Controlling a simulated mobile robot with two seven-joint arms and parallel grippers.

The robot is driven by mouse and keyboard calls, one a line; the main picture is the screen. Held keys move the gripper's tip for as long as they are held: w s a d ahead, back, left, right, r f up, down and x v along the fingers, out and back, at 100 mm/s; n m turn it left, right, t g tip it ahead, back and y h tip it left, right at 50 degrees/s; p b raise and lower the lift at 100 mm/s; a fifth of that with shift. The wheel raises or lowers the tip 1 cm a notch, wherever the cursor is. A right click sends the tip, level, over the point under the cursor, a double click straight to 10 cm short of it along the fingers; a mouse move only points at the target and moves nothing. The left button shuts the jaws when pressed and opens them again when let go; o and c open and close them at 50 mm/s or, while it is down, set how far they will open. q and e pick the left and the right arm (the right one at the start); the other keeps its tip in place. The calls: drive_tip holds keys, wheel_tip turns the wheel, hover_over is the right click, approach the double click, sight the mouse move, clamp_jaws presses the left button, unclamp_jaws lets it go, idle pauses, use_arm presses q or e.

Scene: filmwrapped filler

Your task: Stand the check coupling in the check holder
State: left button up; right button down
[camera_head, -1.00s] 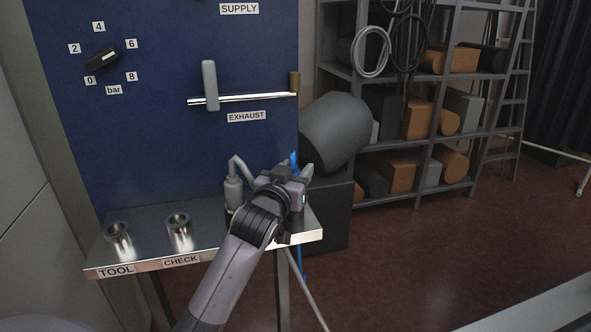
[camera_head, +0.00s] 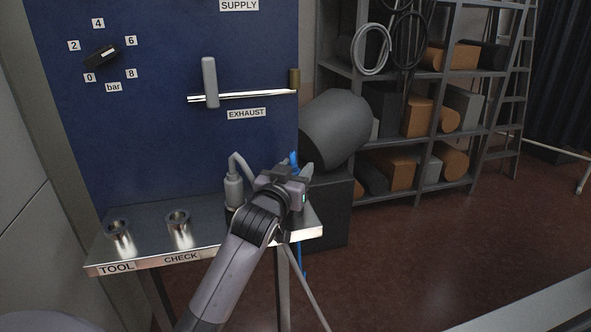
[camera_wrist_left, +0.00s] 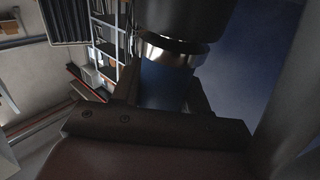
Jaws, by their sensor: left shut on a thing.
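The check holder (camera_head: 178,229) is an open metal cup on the steel shelf, behind the CHECK label. My left gripper (camera_head: 293,172) is over the shelf's right end, right of the holder. It is shut on the check coupling (camera_head: 295,158), of which a small blue part shows past the wrist. In the left wrist view the coupling has a dark body, a shiny metal ring (camera_wrist_left: 168,50) and a blue section between the fingers. My wrist hides most of the coupling and its lower end in the head view. My right gripper is out of view.
A similar metal cup (camera_head: 118,233) stands behind the TOOL label. A grey bottle-like part with a bent top (camera_head: 233,188) stands just left of my gripper. A blue hose (camera_head: 302,262) hangs below the shelf. The shelf (camera_head: 148,228) is clear between the cups.

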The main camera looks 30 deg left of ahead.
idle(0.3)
use_arm(q)
drive_tip(key=o, duration=1.2)
drive_tip(key=shift+f, duration=0.1)
drive_tip(key=shift+b+v, duration=0.3)
drive_tip(key=shift+v, duration=3.3)
